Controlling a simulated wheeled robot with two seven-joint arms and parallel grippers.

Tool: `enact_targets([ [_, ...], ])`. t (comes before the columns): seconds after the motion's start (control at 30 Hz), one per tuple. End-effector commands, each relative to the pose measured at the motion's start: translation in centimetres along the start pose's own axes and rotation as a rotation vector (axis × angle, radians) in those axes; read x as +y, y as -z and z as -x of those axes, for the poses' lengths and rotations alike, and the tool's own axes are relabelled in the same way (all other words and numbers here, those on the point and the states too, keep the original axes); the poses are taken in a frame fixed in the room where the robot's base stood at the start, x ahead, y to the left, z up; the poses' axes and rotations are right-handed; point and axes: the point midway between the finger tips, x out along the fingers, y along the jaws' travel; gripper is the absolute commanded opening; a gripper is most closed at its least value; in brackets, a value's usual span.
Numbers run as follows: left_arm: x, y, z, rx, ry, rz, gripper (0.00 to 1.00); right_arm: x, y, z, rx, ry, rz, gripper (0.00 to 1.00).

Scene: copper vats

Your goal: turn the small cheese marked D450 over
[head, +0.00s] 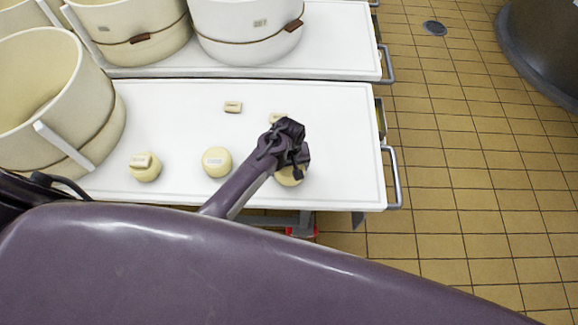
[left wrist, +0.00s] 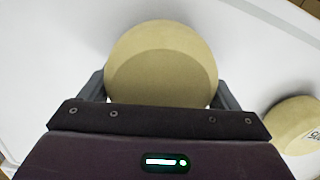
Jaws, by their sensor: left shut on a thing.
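My left gripper (head: 293,158) is over the right part of the white table in the head view. A round pale yellow small cheese (head: 290,178) shows partly from under it. In the left wrist view the left gripper (left wrist: 160,90) is shut on this cheese (left wrist: 160,62), one finger on each side. No mark shows on its visible face, so I cannot tell whether it is D450. Another small cheese (head: 217,162) stands to the left with a pale label, too small to read; a labelled cheese (left wrist: 298,125) is cut off at the wrist view's right edge. My right gripper is not in view.
A third small cheese (head: 146,170) stands farther left with a small block on it. Small blocks (head: 233,107) lie behind. Large cream vats (head: 35,95) stand at left and on the back table (head: 335,45). The white table (head: 340,120) has bare room around the blocks.

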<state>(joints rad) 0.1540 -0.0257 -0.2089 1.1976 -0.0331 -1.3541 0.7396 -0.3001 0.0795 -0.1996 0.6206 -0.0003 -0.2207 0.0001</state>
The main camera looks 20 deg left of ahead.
Motion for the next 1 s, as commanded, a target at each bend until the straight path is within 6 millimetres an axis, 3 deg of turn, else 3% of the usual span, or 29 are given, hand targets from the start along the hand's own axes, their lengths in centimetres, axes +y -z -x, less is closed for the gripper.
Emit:
enact_targets([
  [1.0, 0.08, 0.09, -0.42, 0.002, -0.002, 0.000, 0.42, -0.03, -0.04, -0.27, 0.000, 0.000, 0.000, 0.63],
])
